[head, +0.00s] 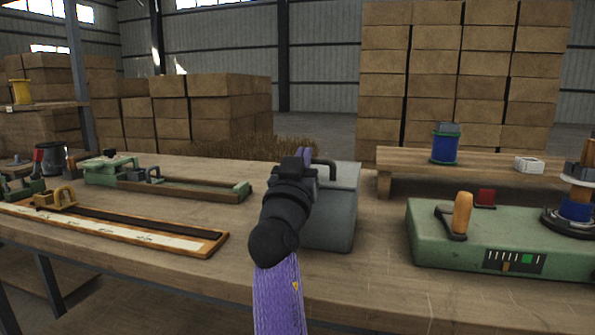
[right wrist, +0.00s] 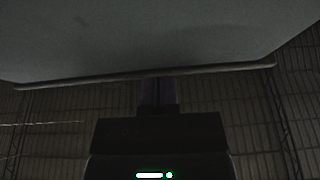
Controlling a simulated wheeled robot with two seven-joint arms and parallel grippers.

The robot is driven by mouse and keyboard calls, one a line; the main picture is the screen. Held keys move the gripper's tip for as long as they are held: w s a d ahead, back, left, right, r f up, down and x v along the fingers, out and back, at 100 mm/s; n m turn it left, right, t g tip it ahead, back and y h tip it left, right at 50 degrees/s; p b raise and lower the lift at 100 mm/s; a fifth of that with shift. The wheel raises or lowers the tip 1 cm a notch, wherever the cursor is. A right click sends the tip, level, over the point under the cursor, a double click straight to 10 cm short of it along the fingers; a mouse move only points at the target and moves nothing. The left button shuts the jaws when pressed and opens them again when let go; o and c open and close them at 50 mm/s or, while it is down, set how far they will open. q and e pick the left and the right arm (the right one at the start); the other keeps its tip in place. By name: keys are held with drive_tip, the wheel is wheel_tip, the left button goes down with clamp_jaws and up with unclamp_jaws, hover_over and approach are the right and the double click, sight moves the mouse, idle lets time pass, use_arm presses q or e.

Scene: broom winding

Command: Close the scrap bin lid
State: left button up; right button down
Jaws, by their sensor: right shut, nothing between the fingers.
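The scrap bin (head: 340,225) is a grey box on the workbench, in the middle of the head view. Its grey lid (head: 347,178) looks about level on top, partly hidden by my right arm; I cannot tell whether a gap remains under it. A dark handle (head: 328,164) stands at the top. My right gripper (head: 305,155) is shut and empty, at the bin's left side near the handle. In the right wrist view a broad grey surface with a rim (right wrist: 150,45) fills the top, and the purple fingers (right wrist: 157,92) reach its edge; contact is unclear. My left gripper is out of view.
A green machine (head: 480,240) with an orange-handled lever stands right of the bin. A wooden shelf (head: 500,160) holds a blue spool (head: 445,147). A green fixture (head: 190,188) and wooden tray (head: 120,232) lie left. The bench front by the bin is clear.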

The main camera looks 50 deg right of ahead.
drive_tip(key=shift+f+b, duration=0.35)
drive_tip(key=shift+f, duration=0.05)
drive_tip(key=shift+s+a+f, duration=0.1)
drive_tip(key=shift+a+f, duration=0.05)
drive_tip(key=shift+a, duration=0.1)
drive_tip(key=s+a+f, duration=0.1)
drive_tip(key=s+a, duration=0.2)
drive_tip(key=a, duration=0.4)
drive_tip(key=s+a, duration=0.4)
drive_tip(key=a, duration=0.3)
drive_tip(key=shift+s+a+f+p, duration=0.2)
drive_tip(key=shift+s+f+p, duration=0.1)
drive_tip(key=shift+f, duration=0.1)
